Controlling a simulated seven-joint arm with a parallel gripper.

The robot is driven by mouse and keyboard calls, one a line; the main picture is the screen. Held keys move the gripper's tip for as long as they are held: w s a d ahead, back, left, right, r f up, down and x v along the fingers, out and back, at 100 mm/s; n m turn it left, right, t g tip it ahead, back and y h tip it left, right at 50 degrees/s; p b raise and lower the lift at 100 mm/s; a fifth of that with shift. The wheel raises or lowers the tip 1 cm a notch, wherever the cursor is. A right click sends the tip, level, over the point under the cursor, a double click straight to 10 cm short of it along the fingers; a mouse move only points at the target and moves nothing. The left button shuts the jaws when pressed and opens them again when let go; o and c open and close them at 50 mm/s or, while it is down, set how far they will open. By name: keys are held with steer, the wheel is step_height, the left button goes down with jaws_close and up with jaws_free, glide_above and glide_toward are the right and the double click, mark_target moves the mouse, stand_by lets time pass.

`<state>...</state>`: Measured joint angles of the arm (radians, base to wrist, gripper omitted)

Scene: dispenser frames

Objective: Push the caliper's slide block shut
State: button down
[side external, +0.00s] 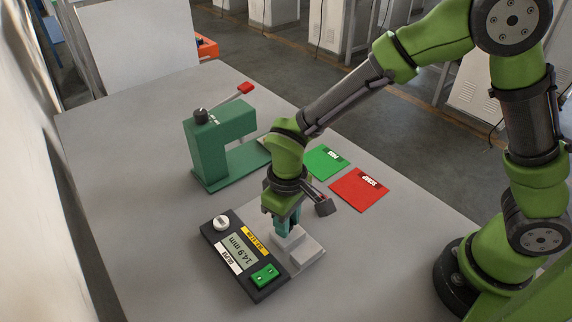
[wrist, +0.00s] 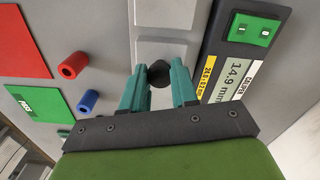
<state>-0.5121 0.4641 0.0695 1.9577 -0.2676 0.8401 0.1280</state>
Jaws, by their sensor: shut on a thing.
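The caliper has a dark body (side external: 245,262) with a screen reading 14.9 mm (wrist: 233,78) and a green button (wrist: 252,29). Beside the body is its pale grey bed (side external: 313,250) with two pale raised blocks, a far one (wrist: 168,12) and a nearer one (wrist: 160,48) in the wrist view. I cannot tell for sure which is the slide block. My gripper (side external: 283,228) points down over the bed. In the wrist view its teal fingers (wrist: 160,76) are shut on a dark round piece (wrist: 159,71) at the nearer block's edge. Whether this piece is fixed to the block is hidden.
A red tube (wrist: 73,65) and a blue tube (wrist: 88,101) lie near the caliper. A green card (side external: 325,163) and a red card (side external: 358,190) lie behind. A green press-like stand (side external: 212,153) with a red-tipped lever is at the back left. The front left table is clear.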

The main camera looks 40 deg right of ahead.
mark_target(293, 237)
steer(key=shift+s, duration=1.05)
steer(key=c, duration=0.9)
jaws_free()
steer(key=shift+o, duration=0.2)
steer(key=shift+w+r, duration=0.1)
step_height(293, 237, up, 17)
